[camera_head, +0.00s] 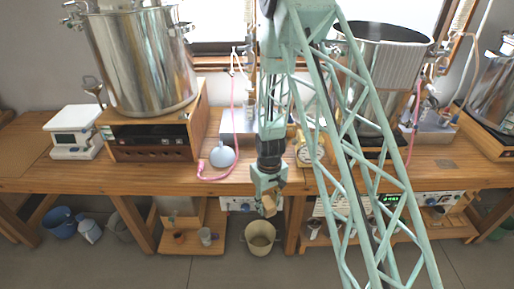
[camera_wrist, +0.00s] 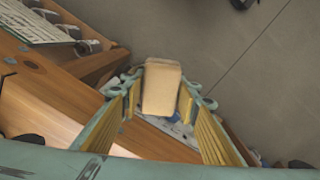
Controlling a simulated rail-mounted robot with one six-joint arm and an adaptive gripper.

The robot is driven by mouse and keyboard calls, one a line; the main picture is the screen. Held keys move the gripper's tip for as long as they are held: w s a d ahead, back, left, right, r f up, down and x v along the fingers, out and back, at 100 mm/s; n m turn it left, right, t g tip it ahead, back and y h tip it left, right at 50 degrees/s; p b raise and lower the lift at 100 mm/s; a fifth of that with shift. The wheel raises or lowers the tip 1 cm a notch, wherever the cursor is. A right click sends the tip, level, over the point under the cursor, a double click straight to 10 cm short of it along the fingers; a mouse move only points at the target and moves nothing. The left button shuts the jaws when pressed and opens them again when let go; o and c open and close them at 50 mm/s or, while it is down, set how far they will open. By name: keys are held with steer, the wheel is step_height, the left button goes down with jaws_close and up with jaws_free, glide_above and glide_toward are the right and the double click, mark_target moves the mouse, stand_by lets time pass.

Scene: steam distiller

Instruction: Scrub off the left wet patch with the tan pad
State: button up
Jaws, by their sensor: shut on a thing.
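My gripper (camera_head: 267,196) hangs just off the bench's front edge, near the middle of the head view. It is shut on the tan pad (camera_head: 269,206), a small block held at the fingertips. In the wrist view the pad (camera_wrist: 161,86) sits between the two fingers, over the floor beside the bench edge. A small dark grey patch (camera_head: 445,163) lies on the right part of the bench top; I cannot tell if it is wet. I cannot make out a left wet patch; my arm hides part of the bench.
A beige bucket (camera_head: 260,237) stands on the floor below.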

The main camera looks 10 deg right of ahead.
steer(key=w+r+n, duration=0.1)
steer(key=r+n, duration=0.1)
steer(key=r+n+p, duration=0.1)
steer(key=r, duration=0.2)
steer(key=w+r+n+p, duration=0.1)
steer(key=r+n, duration=0.1)
steer(key=r, duration=0.1)
steer(key=shift+w+n, duration=0.3)
steer(key=shift+w, duration=0.05)
steer(key=w+r+n+b, duration=0.1)
steer(key=w+r+n, duration=0.2)
steer(key=w, duration=0.5)
steer(key=w+r+n+b, duration=0.2)
steer(key=w+r+n, duration=0.2)
steer(key=w, duration=0.3)
steer(key=shift+w+a+r, duration=0.3)
steer(key=shift+w+r, duration=0.1)
steer(key=shift+r, duration=0.1)
steer(key=shift+f+b, duration=0.25)
steer(key=shift+b, duration=0.05)
steer(key=shift+f+b, duration=1.25)
steer(key=shift+f, duration=1.5)
steer(key=shift+f+b, duration=0.45)
steer(key=shift+f, duration=0.55)
steer(key=shift+d, duration=0.15)
steer(key=shift+s+d+r, duration=0.1)
steer(key=shift+s+d, duration=0.1)
steer(key=shift+d, duration=0.65)
steer(key=shift+s+d, duration=0.2)
steer(key=shift+d, duration=0.65)
